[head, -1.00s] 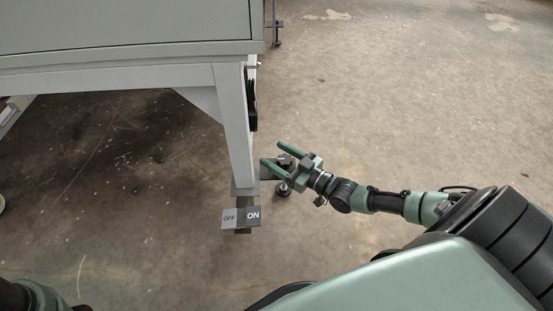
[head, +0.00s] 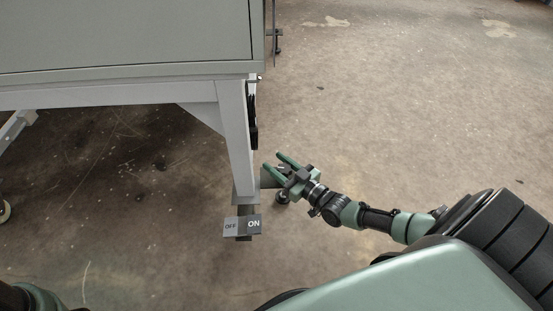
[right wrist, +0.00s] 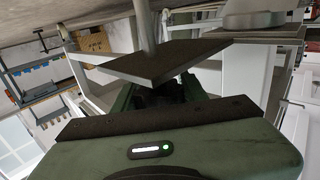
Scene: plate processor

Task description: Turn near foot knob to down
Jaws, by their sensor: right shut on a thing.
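In the right wrist view, a dark flat plate (right wrist: 165,62) with a grey rod (right wrist: 146,28) is just beyond the gripper body; the fingertips are mostly hidden there. My left gripper is out of view.
Open concrete floor (head: 400,110) lies to the right.

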